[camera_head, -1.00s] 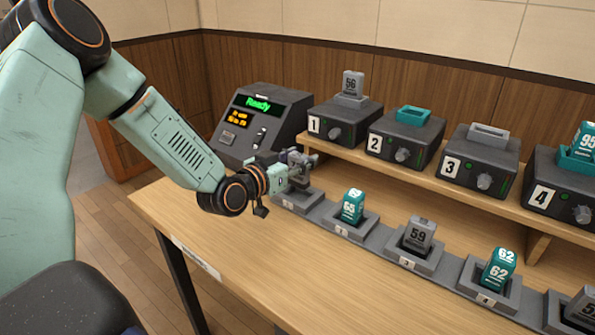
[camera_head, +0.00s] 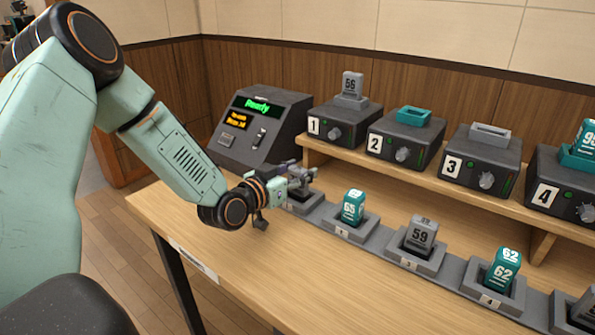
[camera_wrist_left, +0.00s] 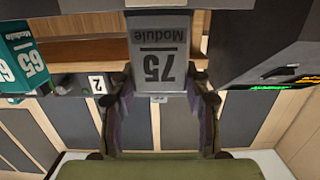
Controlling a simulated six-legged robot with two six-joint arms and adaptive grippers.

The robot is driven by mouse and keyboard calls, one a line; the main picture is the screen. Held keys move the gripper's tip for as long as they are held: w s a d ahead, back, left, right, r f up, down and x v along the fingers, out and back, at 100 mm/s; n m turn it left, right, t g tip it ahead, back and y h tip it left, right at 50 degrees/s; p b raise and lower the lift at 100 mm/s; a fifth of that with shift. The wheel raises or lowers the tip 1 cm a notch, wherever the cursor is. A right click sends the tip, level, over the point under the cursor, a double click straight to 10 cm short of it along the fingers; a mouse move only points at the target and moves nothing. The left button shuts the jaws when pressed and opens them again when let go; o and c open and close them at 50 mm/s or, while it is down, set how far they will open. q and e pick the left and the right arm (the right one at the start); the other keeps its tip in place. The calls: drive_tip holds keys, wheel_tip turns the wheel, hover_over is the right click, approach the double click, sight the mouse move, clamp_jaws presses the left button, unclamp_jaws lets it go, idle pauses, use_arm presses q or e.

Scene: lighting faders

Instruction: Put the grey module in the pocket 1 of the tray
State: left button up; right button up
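The grey module (camera_wrist_left: 160,55), marked 75, fills the space between the fingers of my left gripper (camera_wrist_left: 160,80). The fingers close against its two sides near its upper end. In the head view my left gripper (camera_head: 303,178) is over pocket 1 (camera_head: 303,206), at the left end of the grey tray (camera_head: 340,233). The gripper mostly hides the module there. The module's lower end is at the pocket, but I cannot tell how deep it sits. My right gripper is not in view.
The tray's other visible pockets hold modules: teal 65 (camera_head: 353,207), grey 59 (camera_head: 421,235), teal 62 (camera_head: 503,268) and another grey one. Numbered dark units (camera_head: 345,122) stand on the shelf behind. A console (camera_head: 265,125) reading "Ready" is behind the gripper. The front tabletop is clear.

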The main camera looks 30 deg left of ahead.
use_arm(q)
drive_tip(key=shift+o, duration=1.4)
drive_tip(key=shift+r, duration=0.1)
drive_tip(key=shift+o, duration=0.4)
drive_tip(key=shift+r+p, duration=0.4)
drive_tip(key=shift+r, duration=0.1)
drive_tip(key=shift+s+a+r+p, duration=0.1)
drive_tip(key=shift+s+r+p, duration=0.1)
drive_tip(key=shift+s+p, duration=0.1)
drive_tip(key=s+r+p, duration=0.1)
drive_tip(key=s+p, duration=0.7)
drive_tip(key=s, duration=0.3)
drive_tip(key=shift+s+a, duration=0.15)
drive_tip(key=shift+a, duration=0.2)
